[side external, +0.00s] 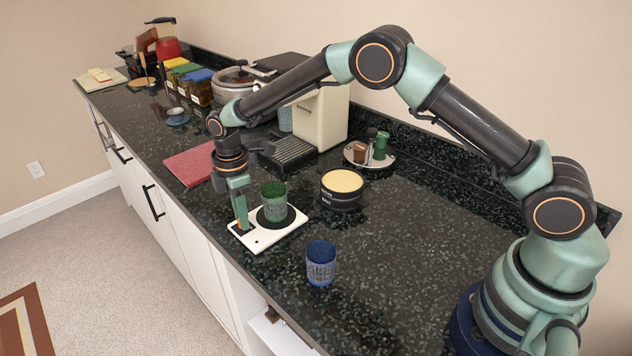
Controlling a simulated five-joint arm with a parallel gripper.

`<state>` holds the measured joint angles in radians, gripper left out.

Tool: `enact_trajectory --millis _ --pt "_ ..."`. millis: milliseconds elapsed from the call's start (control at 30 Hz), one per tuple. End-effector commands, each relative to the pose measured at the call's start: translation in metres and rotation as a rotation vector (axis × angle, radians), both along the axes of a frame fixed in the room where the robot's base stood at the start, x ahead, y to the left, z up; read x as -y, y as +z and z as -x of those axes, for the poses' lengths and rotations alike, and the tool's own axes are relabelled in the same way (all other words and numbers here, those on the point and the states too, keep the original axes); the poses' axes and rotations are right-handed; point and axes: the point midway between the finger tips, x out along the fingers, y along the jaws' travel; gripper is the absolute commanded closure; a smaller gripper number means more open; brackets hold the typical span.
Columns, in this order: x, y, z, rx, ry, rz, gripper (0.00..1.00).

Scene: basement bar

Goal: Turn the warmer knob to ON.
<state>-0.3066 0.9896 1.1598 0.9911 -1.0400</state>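The warmer (268,238) is a flat white plate with a round black heating disc, lying near the counter's front edge. A green cup (274,203) stands upright on the disc. My gripper (241,222) points down over the plate's left corner, beside the cup. Its fingertips are at or just above a small dark spot with some orange where the knob seems to be. The knob is mostly hidden by the fingers, so its setting does not show. I cannot tell whether the fingers are shut on it.
A blue cup (320,262) stands right of the warmer, with a black tin (342,190) behind. A red mat (190,163) lies to the left. A cream coffee machine (321,118) and a round tray (354,157) with small items stand at the back. The counter's right part is clear.

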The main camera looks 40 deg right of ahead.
Motion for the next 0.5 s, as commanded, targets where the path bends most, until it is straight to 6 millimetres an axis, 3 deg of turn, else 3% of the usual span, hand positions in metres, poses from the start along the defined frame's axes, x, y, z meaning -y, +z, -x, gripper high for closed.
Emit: enact_trajectory --millis 267,500 --pt "0.0 0.0003 0.0005 -0.002 -0.028 0.001 1.0" --pt "0.0 0.0004 0.0005 -0.002 -0.154 0.0 1.0"
